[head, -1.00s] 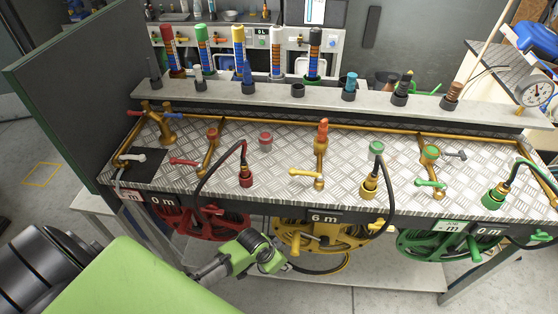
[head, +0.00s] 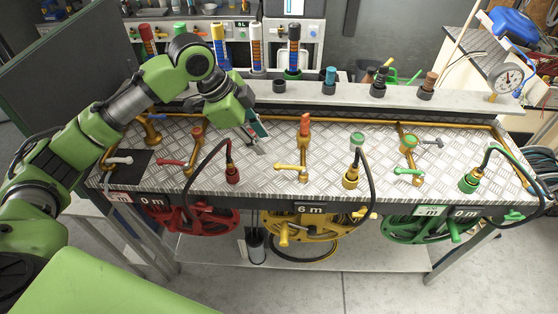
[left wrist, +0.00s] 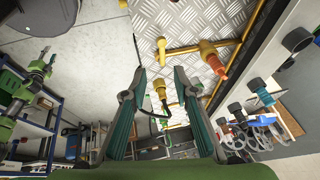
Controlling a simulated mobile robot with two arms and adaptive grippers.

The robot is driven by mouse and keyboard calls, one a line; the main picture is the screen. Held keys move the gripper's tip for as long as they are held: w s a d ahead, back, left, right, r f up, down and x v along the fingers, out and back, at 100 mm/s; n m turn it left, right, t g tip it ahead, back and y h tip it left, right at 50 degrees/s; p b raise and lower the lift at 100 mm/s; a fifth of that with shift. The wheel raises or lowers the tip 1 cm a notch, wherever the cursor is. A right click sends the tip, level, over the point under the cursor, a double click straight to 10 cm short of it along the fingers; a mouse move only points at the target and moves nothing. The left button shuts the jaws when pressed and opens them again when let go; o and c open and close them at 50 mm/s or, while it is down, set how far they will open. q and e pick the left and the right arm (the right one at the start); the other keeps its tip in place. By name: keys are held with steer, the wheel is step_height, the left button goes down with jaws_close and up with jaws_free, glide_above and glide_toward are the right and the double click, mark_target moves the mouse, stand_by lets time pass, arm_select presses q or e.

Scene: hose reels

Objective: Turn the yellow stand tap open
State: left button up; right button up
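The yellow stand tap's lever (head: 290,168) points left from the foot of a brass stand with an orange cap (head: 304,128), at the middle of the bench, above the yellow reel (head: 300,228). My left gripper (head: 258,140) hangs above the chequered plate, left of the orange-capped stand and apart from the lever. In the left wrist view the gripper (left wrist: 158,80) has its two fingers spread with nothing held between them. The orange cap (left wrist: 215,62) shows there to the right of the fingertips, with the yellow lever (left wrist: 162,48) beyond them. My right gripper does not show in the head view.
A red hose connector (head: 233,174) with an arching black hose stands left of the lever. A yellow connector (head: 351,178) with its hose stands to the right. A green lever (head: 408,171) is farther right. A shelf (head: 345,93) with bottles runs behind the plate.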

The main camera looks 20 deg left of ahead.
mark_target(283, 166)
arm_select(q)
steer(key=p+x, duration=0.1)
steer(key=x, duration=0.3)
steer(key=p+x, duration=0.1)
steer(key=x, duration=0.3)
steer(key=p+x, duration=0.1)
steer(key=x, duration=0.4)
steer(key=shift+w+a+r, duration=0.1)
steer(key=shift+w+a, duration=0.05)
steer(key=shift+w, duration=0.15)
jaws_close()
